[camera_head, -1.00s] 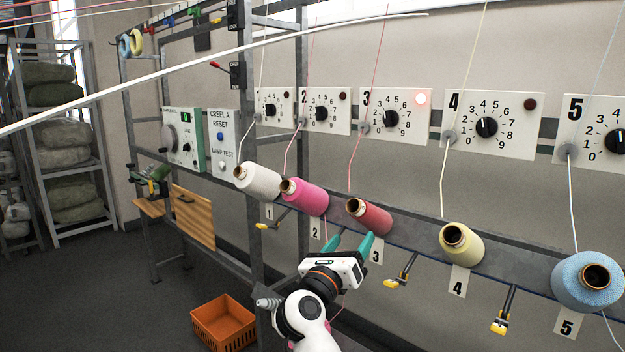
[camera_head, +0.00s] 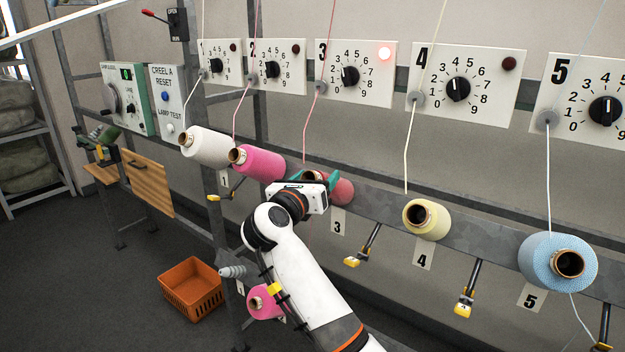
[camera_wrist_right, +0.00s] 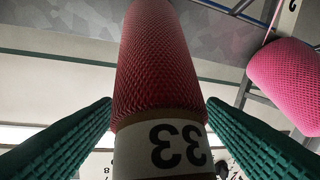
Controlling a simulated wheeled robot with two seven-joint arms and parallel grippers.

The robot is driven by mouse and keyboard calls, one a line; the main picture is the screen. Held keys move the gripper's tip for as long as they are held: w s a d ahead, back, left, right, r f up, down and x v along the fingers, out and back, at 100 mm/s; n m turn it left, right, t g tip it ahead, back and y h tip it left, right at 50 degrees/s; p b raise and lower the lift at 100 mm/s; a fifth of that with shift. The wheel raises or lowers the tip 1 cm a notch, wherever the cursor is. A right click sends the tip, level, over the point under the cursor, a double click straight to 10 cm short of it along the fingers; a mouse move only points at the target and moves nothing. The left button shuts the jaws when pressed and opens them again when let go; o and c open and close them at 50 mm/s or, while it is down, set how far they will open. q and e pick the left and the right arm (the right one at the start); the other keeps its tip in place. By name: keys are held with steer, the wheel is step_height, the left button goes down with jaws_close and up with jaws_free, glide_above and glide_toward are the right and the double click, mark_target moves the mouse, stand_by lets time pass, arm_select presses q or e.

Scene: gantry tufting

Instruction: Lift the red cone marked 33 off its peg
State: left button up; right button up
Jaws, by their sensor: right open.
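The red cone (camera_head: 343,190) sits on the rail at position 3, partly hidden behind my right gripper in the head view. In the right wrist view the red cone (camera_wrist_right: 158,60) fills the middle, with a pale band (camera_wrist_right: 165,148) reading 33 upside down. My right gripper (camera_head: 318,178) is open at the cone. Its teal fingers stand on either side of the banded end, with a narrow gap visible at each side in the wrist view. The peg itself is hidden. My left gripper is not in view.
A pink cone (camera_head: 258,163) is close on the left of my gripper, with a white cone (camera_head: 207,147) beyond it. A yellow cone (camera_head: 427,219) and blue cone (camera_head: 557,262) are to the right. The lamp (camera_head: 384,54) on panel 3 glows. An orange crate (camera_head: 193,290) stands on the floor.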

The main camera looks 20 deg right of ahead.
steer(key=shift+w+d, duration=0.25)
steer(key=shift+s, duration=0.1)
steer(key=shift+c, duration=0.4)
steer(key=shift+r, duration=0.1)
steer(key=c, duration=0.3)
steer(key=shift+a, duration=0.1)
steer(key=c, duration=0.9)
steer(key=shift+s+a+r, duration=0.1)
steer(key=shift+a+r, duration=0.05)
steer(key=shift+s+a+r, duration=0.2)
steer(key=shift+r, duration=0.05)
steer(key=shift+p, duration=0.3)
